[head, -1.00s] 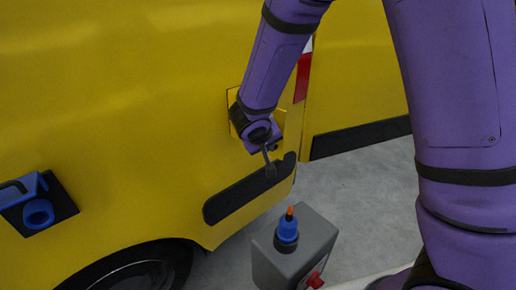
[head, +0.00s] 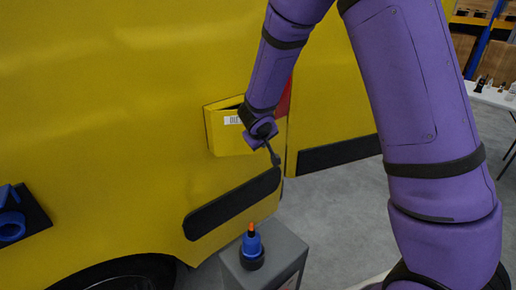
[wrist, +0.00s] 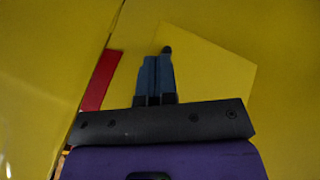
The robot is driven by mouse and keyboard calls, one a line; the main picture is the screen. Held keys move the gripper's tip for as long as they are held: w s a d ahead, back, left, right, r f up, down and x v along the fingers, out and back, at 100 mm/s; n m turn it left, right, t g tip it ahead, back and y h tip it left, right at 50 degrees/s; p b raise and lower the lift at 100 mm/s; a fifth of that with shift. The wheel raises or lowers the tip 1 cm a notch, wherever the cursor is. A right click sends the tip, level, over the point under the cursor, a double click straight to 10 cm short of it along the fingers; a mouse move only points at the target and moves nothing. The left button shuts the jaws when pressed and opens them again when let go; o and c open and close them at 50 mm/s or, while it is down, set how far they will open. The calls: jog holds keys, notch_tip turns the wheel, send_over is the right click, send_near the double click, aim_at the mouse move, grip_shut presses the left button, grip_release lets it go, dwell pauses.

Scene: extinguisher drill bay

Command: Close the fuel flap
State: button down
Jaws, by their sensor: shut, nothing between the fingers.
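The fuel flap (head: 223,141) is a yellow panel on the side of the yellow vehicle (head: 120,90), with a white label on its face. It appears to stand ajar, with a dark gap along its top edge; my wrist hides much of its right part. In the wrist view the flap (wrist: 212,75) is a tilted yellow square behind and right of the fingers. My gripper (head: 276,160) is shut and empty, near the flap's lower right side. Its fingers (wrist: 154,75) are together in the wrist view. I cannot tell whether they touch the flap.
A black bumper strip (head: 232,204) runs under the flap. A blue fitting (head: 11,222) is at the far left. Grey floor is clear to the right; a white table (head: 495,97) stands behind.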

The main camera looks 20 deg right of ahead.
jog(key=w+d+n+t+y, duration=0.1)
jog(key=w+d+n+y, duration=0.1)
jog(key=w, duration=0.7)
jog(key=shift+w+d+r+n+y, duration=0.15)
jog(key=shift+w+d+n+y, duration=0.3)
jog(key=shift+n, duration=0.95)
jog(key=shift+a, duration=0.2)
jog(key=shift+s, duration=0.1)
